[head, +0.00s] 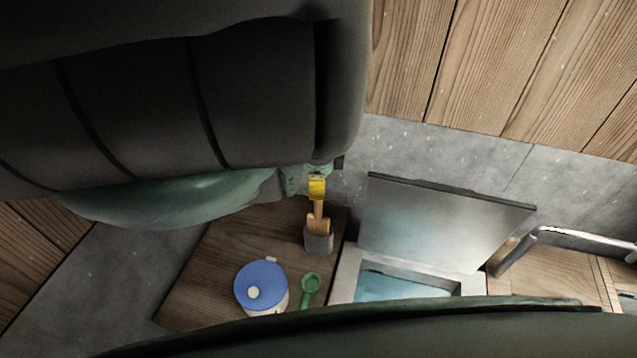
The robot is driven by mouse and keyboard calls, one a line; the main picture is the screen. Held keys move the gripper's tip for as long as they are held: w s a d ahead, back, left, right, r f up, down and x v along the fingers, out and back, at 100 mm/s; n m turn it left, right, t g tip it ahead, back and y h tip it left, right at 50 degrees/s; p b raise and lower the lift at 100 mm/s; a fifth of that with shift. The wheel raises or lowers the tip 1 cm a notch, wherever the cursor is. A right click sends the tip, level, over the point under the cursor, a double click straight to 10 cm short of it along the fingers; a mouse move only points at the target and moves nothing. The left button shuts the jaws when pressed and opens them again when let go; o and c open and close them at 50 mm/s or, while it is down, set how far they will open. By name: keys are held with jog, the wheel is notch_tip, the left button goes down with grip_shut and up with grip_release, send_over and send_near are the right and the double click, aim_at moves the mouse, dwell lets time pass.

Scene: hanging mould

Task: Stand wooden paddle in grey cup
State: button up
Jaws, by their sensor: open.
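The grey cup (318,243) stands on the brown wooden surface. A wooden paddle (318,213) stands upright in it, with its lower part hidden by the cup wall. Other wooden pieces show at the cup's rim; I cannot tell them clearly apart. My gripper (317,186), with a yellow part at its end, is directly above the cup, at the paddle's top end. It is open; whether it touches the paddle is too small to tell. My arm hides part of the gripper.
A white container with a blue lid (262,287) and a green scoop (310,288) stand in front of the cup. An open-lidded basin (345,280) is to the right, its raised lid (440,222) close to the cup. A metal faucet (570,238) is farther right.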

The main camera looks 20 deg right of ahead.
jog(key=shift+r, duration=0.1)
jog(key=shift+r, duration=5.95)
jog(key=shift+s, duration=0.1)
